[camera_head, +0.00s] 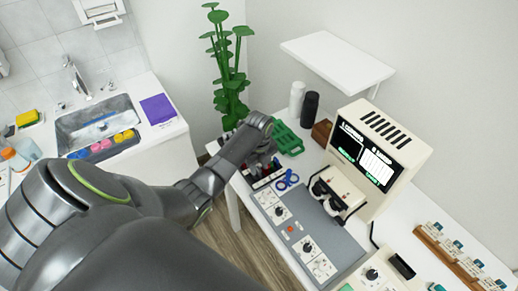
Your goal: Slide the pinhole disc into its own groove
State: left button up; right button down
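My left arm comes in from the left, and its gripper (264,166) points down over a small dark tray (257,181) holding red and white pieces at the back left of the white table. The fingers are small and dark here, so I cannot tell whether they are open or shut, or whether they hold anything. I cannot make out the pinhole disc or its groove. They may be hidden by the gripper or too small to tell. My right gripper is not in view.
A cream machine (378,150) with a screen, a grey control panel (312,233) and a wooden rack (428,240) fill the table. A sink (98,121) is at left.

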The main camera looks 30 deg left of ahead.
pick_arm(q)
notch_tip(320, 180, up, 17)
jog(key=p, duration=0.4)
jog(key=shift+p, duration=0.4)
